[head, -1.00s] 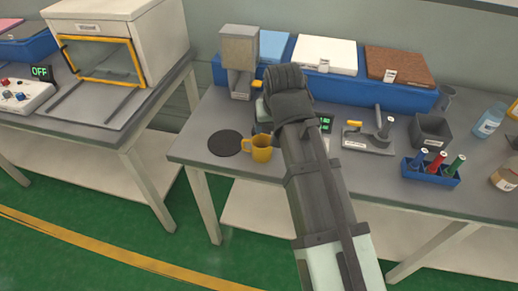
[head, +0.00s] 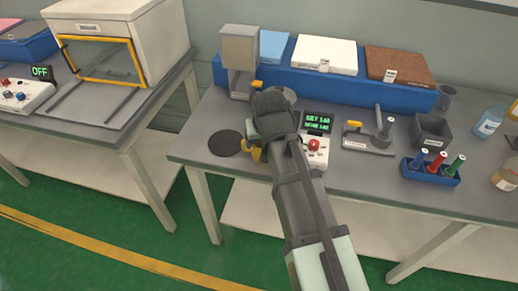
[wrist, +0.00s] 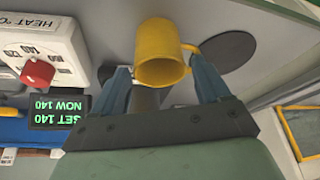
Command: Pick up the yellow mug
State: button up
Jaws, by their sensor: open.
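The yellow mug (wrist: 162,55) stands on the grey table, its open mouth toward the wrist camera and its handle on the right in that view. In the head view only a sliver of the mug (head: 256,152) shows beside my arm; the rest is hidden. My gripper (wrist: 162,78) is open in the wrist view, with one finger on each side of the mug's near end. The right finger is close to the handle. I cannot tell whether either finger touches the mug.
A black round pad (head: 226,143) lies left of the mug. A white heat control box (head: 315,150) with a red knob and green display stands right of my arm. A grey dispenser-like stand (head: 240,60) and a blue rack (head: 400,92) are behind. The table's front edge is close.

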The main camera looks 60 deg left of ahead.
aim_at(262, 146)
jog(key=shift+x, duration=2.65)
jog(key=shift+w, duration=0.15)
jog(key=c, duration=0.7)
jog(key=shift+r, duration=0.15)
